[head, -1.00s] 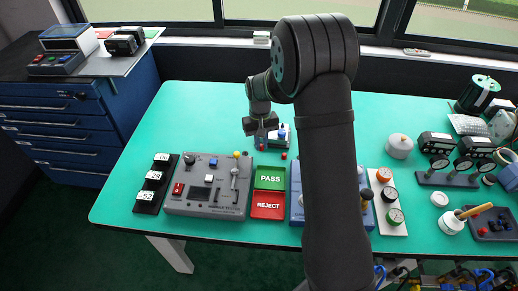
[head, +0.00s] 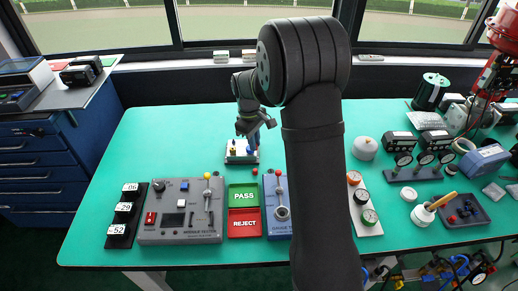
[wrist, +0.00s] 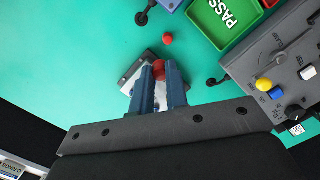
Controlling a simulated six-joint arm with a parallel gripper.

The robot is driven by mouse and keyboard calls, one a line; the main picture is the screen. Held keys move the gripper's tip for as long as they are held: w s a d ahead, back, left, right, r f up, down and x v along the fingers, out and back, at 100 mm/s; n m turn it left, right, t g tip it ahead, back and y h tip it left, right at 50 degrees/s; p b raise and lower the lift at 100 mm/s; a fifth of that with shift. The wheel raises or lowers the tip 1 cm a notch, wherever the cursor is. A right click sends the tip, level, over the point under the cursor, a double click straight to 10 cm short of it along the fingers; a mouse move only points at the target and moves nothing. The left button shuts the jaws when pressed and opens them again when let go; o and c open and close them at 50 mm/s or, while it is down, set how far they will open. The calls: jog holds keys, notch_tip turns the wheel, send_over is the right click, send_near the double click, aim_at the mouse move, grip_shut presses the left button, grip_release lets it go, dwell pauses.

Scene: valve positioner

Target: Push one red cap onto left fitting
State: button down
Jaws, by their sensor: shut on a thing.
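My gripper (head: 252,138) points down over the far side of the bench, at the small white positioner block (head: 235,158). In the wrist view its blue fingers (wrist: 160,88) are shut on a red cap (wrist: 158,70), which shows between the fingertips. The white block (wrist: 132,72) shows beside and beneath the fingers, which hide much of it. The fittings are hidden, and I cannot tell whether the held cap touches one. Another red cap (wrist: 167,38) lies loose on the bench, in front of the block.
The green PASS tray (head: 243,188) and red REJECT tray (head: 244,230) lie in front of the block. A grey tester (head: 180,232) stands left of them, and a blue one (head: 280,190) to the right. The green bench (head: 150,140) left of the block is clear.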

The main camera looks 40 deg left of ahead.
jog(key=w+a+n+t+y, duration=0.1)
jog(key=w+a+n, duration=0.1)
jog(key=a+n, duration=1.1)
jog(key=n, duration=0.4)
send_over(234, 141)
jog(key=shift+y, duration=0.3)
jog(key=shift+s+f, duration=0.2)
jog(key=shift+f, duration=2.25)
jog(key=shift+f, duration=0.8)
jog(key=c, duration=1.3)
grip_release()
jog(key=shift+c, duration=0.2)
notch_tip(234, 141, up, 17)
jog(key=s, duration=0.2)
jog(key=shift+r, duration=0.15)
jog(key=shift+d, duration=0.1)
